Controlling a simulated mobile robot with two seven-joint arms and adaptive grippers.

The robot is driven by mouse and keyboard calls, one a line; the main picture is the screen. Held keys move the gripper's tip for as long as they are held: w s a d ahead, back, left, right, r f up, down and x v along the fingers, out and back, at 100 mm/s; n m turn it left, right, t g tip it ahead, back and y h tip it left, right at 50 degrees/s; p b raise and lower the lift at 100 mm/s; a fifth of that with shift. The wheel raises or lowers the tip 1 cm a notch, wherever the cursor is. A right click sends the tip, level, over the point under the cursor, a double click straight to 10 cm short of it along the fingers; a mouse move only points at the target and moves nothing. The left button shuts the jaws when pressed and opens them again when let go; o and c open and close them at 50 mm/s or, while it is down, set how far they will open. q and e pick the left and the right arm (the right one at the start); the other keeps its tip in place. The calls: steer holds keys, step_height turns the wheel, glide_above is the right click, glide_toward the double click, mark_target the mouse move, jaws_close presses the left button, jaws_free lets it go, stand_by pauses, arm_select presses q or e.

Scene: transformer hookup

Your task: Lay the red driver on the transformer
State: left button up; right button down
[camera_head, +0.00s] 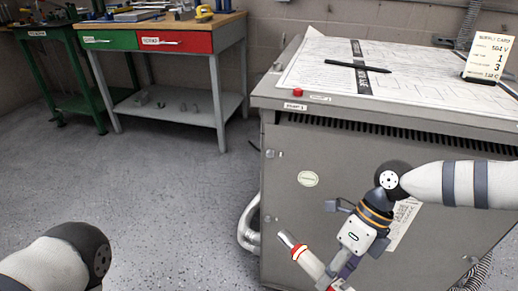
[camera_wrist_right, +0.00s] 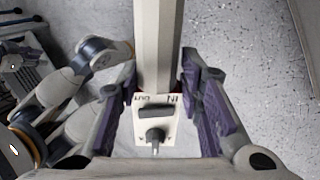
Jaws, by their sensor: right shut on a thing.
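The transformer (camera_head: 285,100) is a large grey cabinet at the right in the head view, with a drawing sheet over its top. My right gripper (camera_head: 337,279) is low in front of its side panel, below the top. It is shut on the red driver (camera_head: 311,263), a pale tool with red bands, held tilted beside the cabinet. In the right wrist view the driver's pale body (camera_wrist_right: 158,45) stands between the two fingers of the gripper (camera_wrist_right: 160,95), with a switch plate marked IN and OUT. The driver's lower end is cut off in the head view. My left gripper is out of view.
A black pen-like thing (camera_head: 357,66), a red button (camera_head: 298,93) and a supply card (camera_head: 489,55) are on the transformer top. The sheet (camera_head: 420,100) has bare room. A workbench (camera_head: 222,62) with green and red drawers stands at the back left. Grey floor lies between.

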steer(key=s+d+r+n+h, duration=0.1)
steer(key=r+n+h, duration=0.4)
steer(key=r+n, duration=0.7)
steer(key=s+d+r+n+t+h, duration=0.1)
steer(key=r+n+h, duration=0.4)
steer(key=r+n, duration=0.7)
steer(key=shift+s+d+n+t, duration=0.3)
steer(key=shift+s+d+n, duration=0.25)
steer(key=shift+s, duration=0.25)
steer(key=shift+d, duration=0.15)
